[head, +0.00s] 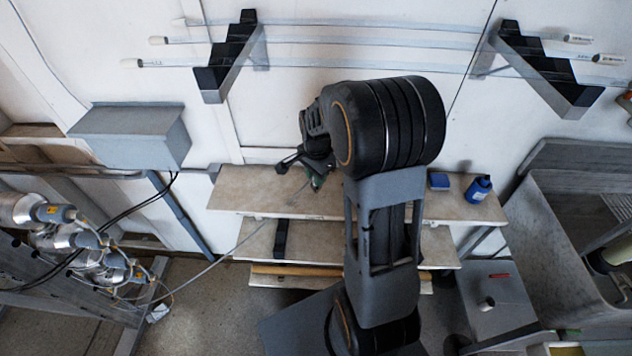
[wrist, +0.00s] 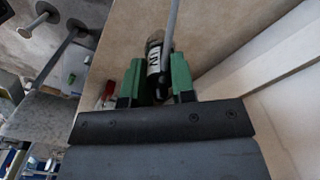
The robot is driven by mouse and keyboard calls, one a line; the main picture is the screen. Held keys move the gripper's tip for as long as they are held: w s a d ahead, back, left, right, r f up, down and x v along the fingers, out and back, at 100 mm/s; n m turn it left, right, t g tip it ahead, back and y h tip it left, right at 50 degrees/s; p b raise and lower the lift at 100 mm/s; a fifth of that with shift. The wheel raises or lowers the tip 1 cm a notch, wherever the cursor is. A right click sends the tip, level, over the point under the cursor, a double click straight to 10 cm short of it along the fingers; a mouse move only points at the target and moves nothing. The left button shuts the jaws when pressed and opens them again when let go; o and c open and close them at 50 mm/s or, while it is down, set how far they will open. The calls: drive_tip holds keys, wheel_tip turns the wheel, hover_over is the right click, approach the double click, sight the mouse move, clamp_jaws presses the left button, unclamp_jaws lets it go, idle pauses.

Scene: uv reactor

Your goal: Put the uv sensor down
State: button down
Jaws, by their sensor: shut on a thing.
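The uv sensor (wrist: 154,68) is a dark cylinder with a white label and a grey cable or rod running up from it. In the wrist view my gripper (wrist: 155,75) is shut on it, with one green fingertip on each side. In the head view my gripper (head: 315,182) is over the left part of the top wooden shelf (head: 245,190), by the wall. The sensor is mostly hidden there by my gripper and arm. I cannot tell whether it touches the shelf.
A blue box (head: 439,180) and a blue bottle (head: 479,189) stand on the shelf's right end. A grey cable (head: 232,248) runs from the shelf to the metal lamp fittings (head: 75,238) at left. The shelf left of my gripper is clear. A grey tank (head: 555,235) stands at right.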

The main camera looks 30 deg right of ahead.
drive_tip(key=shift+f, duration=1.55)
drive_tip(key=shift+f, duration=0.15)
drive_tip(key=c, duration=0.9)
unclamp_jaws()
drive_tip(key=shift+c, duration=0.2)
